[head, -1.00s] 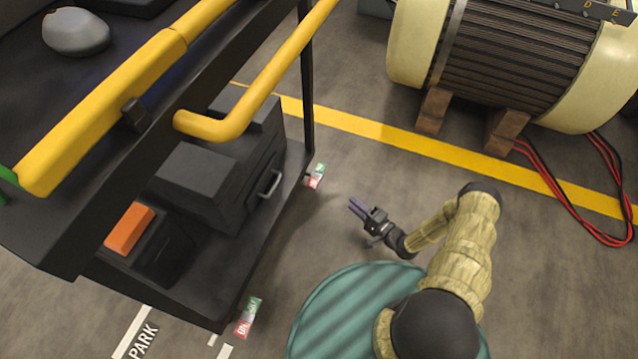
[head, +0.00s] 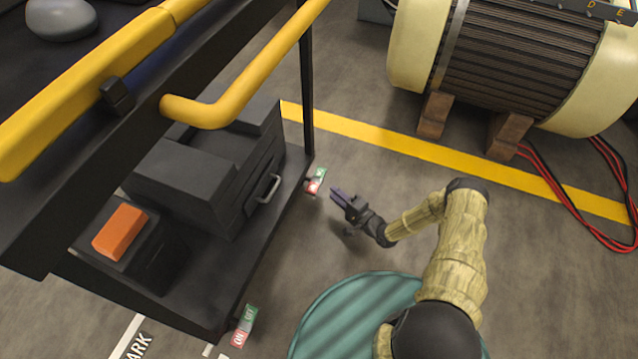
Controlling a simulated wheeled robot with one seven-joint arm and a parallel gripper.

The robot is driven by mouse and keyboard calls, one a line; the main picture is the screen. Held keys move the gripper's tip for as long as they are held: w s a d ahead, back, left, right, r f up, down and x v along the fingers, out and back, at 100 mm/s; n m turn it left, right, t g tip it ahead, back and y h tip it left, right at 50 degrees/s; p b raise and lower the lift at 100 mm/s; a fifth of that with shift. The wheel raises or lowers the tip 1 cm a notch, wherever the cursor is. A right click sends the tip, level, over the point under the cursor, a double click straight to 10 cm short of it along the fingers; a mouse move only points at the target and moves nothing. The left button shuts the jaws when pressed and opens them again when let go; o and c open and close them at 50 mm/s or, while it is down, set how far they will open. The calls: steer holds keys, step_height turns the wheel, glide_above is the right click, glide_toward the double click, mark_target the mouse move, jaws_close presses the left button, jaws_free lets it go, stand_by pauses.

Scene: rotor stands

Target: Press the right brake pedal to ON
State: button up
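Two brake pedals with red and green faces stick out from the low edge of the dark cart (head: 205,290). The far pedal (head: 316,181) is near the cart's far corner post; the near pedal (head: 243,326) has a red ON half and a green OFF half. Facing the cart's side, the far one is on the right. How either pedal is tilted is too small to tell. My gripper (head: 337,194) is just right of the far pedal, pointing at it, with a small gap. Its dark fingers lie close together and hold nothing visible; whether they are fully shut is unclear.
The yellow handrail (head: 245,95) hangs over the cart's edge, left of my gripper. An orange block (head: 120,232) and a dark case (head: 200,170) sit on the cart. A large motor (head: 510,55) on wooden blocks and red cables (head: 590,220) are at right. Floor around my gripper is clear.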

mark_target(319, 179)
steer(key=b+x, duration=0.3)
steer(key=x, duration=0.5)
steer(key=shift+w, duration=0.1)
steer(key=shift+w+a, duration=0.25)
